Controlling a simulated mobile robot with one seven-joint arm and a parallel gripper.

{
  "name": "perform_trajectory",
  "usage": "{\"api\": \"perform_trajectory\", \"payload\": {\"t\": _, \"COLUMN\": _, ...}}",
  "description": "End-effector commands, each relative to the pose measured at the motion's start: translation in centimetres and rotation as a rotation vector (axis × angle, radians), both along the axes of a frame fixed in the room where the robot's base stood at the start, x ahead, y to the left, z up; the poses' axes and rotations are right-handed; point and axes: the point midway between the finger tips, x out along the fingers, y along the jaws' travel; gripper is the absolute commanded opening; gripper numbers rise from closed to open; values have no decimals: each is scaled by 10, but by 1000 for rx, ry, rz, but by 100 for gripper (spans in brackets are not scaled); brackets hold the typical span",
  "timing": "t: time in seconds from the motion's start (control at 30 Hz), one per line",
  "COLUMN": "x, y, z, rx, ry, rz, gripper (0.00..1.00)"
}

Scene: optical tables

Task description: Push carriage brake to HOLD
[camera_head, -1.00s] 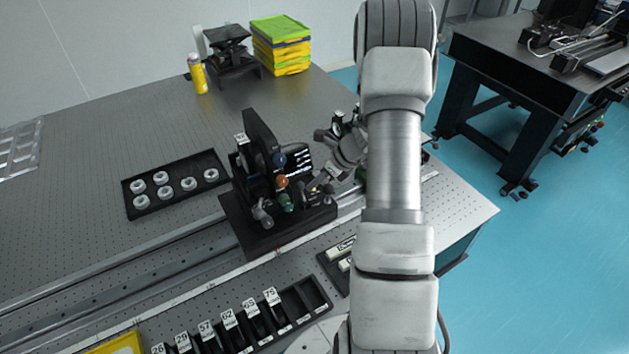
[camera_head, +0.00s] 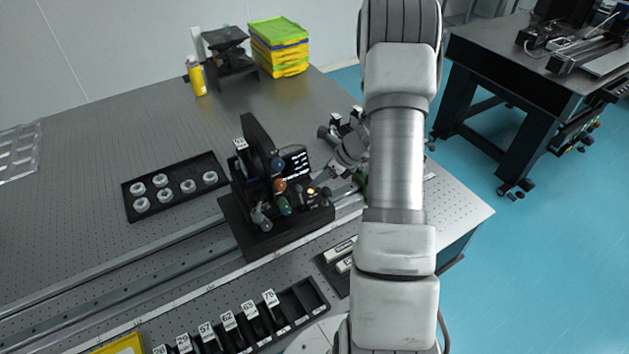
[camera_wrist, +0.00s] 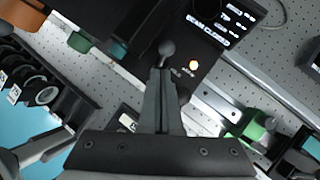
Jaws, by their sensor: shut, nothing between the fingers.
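The carriage (camera_head: 262,228) is a black assembly with an upright plate, coloured knobs and a small lit display, sitting on the rail. In the wrist view a small lever with a dark ball end (camera_wrist: 167,47) stands on its black top, beside an orange-white lit lamp (camera_wrist: 193,65) and small white lettering too blurred to read. I take this lever to be the brake. My gripper (camera_wrist: 158,73) is shut and empty, its fingertips right at the lever's base in the picture. I cannot tell whether they touch it. In the head view my gripper (camera_head: 322,177) is above the carriage's right end.
A rail (camera_head: 150,252) runs along the table under the carriage. A black tray with several white rings (camera_head: 135,210) lies behind it, and a rack of numbered slots (camera_head: 325,300) lies in front. A green part (camera_wrist: 256,130) is right of my fingers in the wrist view.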

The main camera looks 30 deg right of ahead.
Motion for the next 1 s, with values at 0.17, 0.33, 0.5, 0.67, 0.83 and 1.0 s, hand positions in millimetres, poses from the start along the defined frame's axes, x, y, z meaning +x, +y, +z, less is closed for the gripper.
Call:
{"api": "perform_trajectory", "payload": {"t": 0.17, "x": -4, "y": -15, "z": 31, "rx": -5, "ry": -6, "rz": 6, "gripper": 0}}
{"api": "perform_trajectory", "payload": {"t": 0.33, "x": -2, "y": -30, "z": 67, "rx": -5, "ry": -4, "rz": 5, "gripper": 0}}
{"api": "perform_trajectory", "payload": {"t": 0.5, "x": 0, "y": -40, "z": 92, "rx": -3, "ry": -3, "rz": 4, "gripper": 0}}
{"api": "perform_trajectory", "payload": {"t": 0.67, "x": 0, "y": -45, "z": 103, "rx": -1, "ry": -1, "rz": 4, "gripper": 0}}
{"api": "perform_trajectory", "payload": {"t": 0.83, "x": 0, "y": -45, "z": 105, "rx": -1, "ry": 0, "rz": 5, "gripper": 0}}
{"api": "perform_trajectory", "payload": {"t": 1.0, "x": 0, "y": -45, "z": 105, "rx": -1, "ry": 0, "rz": 5, "gripper": 0}}
